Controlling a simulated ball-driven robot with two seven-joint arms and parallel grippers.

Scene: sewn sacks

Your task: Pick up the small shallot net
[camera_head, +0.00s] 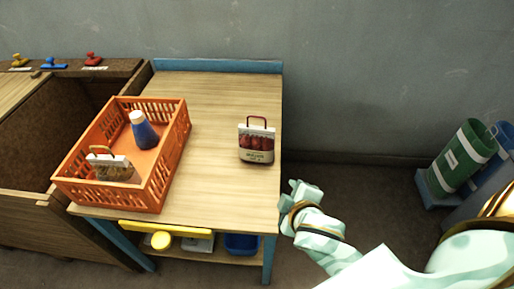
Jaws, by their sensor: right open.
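A small net bag with a red handle, a pale top band and dark red bulbs (257,142) stands on the right part of the wooden table (217,105); it looks like the shallot net. A similar small bag with a brown handle (112,168) is inside the orange crate (163,193). My right gripper (294,191) is open and empty, just off the table's right edge, below and to the right of the shallot net and apart from it. My left gripper is not in view.
A brown bin (40,140) adjoins the table on the left. Green (461,158) and blue containers stand far right. The table around the net is clear.

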